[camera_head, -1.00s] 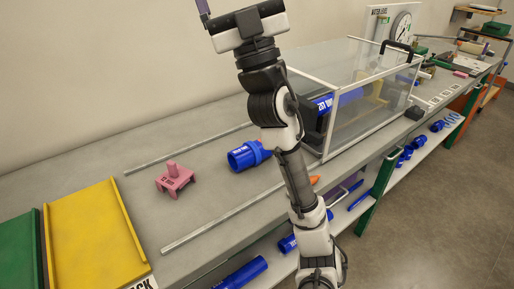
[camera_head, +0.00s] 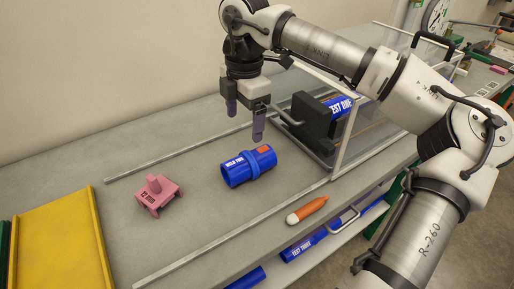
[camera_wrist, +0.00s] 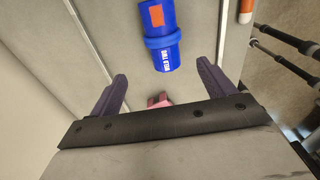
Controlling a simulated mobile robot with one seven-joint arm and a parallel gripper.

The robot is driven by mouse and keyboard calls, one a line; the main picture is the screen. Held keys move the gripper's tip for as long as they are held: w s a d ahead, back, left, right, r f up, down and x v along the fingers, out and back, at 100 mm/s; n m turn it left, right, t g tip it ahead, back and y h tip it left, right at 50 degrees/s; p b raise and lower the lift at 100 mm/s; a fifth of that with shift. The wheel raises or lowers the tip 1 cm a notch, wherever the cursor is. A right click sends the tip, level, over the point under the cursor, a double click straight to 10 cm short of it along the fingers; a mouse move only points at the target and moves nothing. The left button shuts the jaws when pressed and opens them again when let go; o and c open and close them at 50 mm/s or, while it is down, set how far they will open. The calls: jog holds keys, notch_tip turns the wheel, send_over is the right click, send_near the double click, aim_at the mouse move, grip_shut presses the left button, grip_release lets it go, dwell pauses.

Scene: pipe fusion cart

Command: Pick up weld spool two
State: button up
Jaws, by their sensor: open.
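The blue weld spool (camera_head: 247,167) lies on its side on the grey bench between two metal rails. It has a raised collar, an orange patch and a white label that seems to read "WELD TWO". My gripper (camera_head: 245,122) hangs above and behind the spool, fingers pointing down, open and empty. In the wrist view the spool (camera_wrist: 160,35) lies beyond the fingertips, roughly between the two purple fingers of my gripper (camera_wrist: 161,72). The spool is clear of the fingers and nothing hides it in the head view.
A pink fixture (camera_head: 157,196) stands left of the spool. A yellow tray (camera_head: 62,240) is at the far left. An orange-and-white marker-like tool (camera_head: 307,210) lies near the front edge. A clear-walled enclosure with a dark block (camera_head: 312,122) stands to the right.

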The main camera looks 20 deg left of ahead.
aim_at(248, 154)
jog(key=f, duration=0.2)
jog(key=f+p, duration=0.1)
jog(key=f, duration=0.5)
jog(key=shift+w+d+f+p, duration=0.2)
jog(key=shift+d+p, duration=0.1)
jog(key=shift+d, duration=0.1)
jog(key=shift+s+a+f+p, duration=0.1)
jog(key=shift+f+p, duration=1)
jog(key=shift+f, duration=1.55)
jog(key=c, duration=1.1)
